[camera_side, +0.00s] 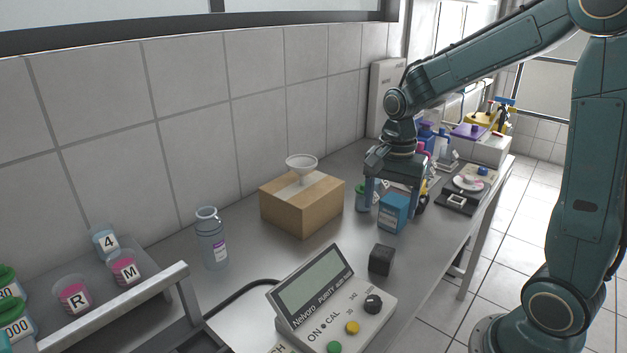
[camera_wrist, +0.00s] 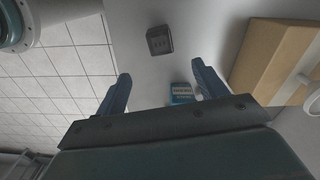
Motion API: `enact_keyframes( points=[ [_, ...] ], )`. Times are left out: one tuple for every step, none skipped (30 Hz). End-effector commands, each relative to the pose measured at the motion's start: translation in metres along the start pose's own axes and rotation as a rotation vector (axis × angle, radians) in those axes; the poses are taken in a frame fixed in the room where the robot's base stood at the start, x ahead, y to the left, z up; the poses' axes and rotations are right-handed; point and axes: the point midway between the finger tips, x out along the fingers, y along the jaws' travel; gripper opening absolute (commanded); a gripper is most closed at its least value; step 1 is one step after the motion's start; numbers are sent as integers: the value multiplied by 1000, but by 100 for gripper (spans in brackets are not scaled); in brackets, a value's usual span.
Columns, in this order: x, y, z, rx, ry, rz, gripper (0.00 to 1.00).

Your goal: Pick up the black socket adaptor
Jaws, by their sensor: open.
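The black socket adaptor (camera_side: 381,260) is a small dark cube standing on the metal bench, behind the grey meter. In the wrist view the adaptor (camera_wrist: 159,40) lies beyond my fingertips, with a socket pattern on its upper face. My gripper (camera_side: 393,205) points down over the bench, farther back than the adaptor and apart from it. Its two fingers (camera_wrist: 160,82) are spread, with nothing held. A blue box (camera_side: 394,212) stands close by my fingers; it shows between and below them in the wrist view (camera_wrist: 182,93). I cannot tell whether they touch it.
A cardboard box (camera_side: 302,203) bearing a white funnel (camera_side: 301,166) stands left of my gripper. The grey meter (camera_side: 332,305) is in front of the adaptor. A clear bottle (camera_side: 212,240) stands near the wall. Bottles and a scale (camera_side: 457,201) crowd the far bench. Bench around the adaptor is clear.

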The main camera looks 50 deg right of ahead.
Motion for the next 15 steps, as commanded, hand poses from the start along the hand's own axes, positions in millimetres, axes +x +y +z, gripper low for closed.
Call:
enact_keyframes(
  points=[
    [0,0,0,1,0,0,71],
    [0,0,0,0,0,0,71],
    [1,0,0,0,0,0,71],
    [2,0,0,-1,0,0,71],
    [3,0,0,-1,0,0,71],
    [5,0,0,-1,0,1,71],
    [7,0,0,-2,-1,2,71],
    [10,0,0,-2,-1,2,71],
    [13,0,0,-2,-1,2,71],
    [17,0,0,-2,-1,3,71],
    [20,0,0,-2,-2,3,71],
    [26,1,0,-3,-2,4,71],
    [30,1,1,-3,-2,5,71],
    [35,1,0,-3,-2,4,71],
    [41,1,0,-3,-2,4,71]
  ],
)
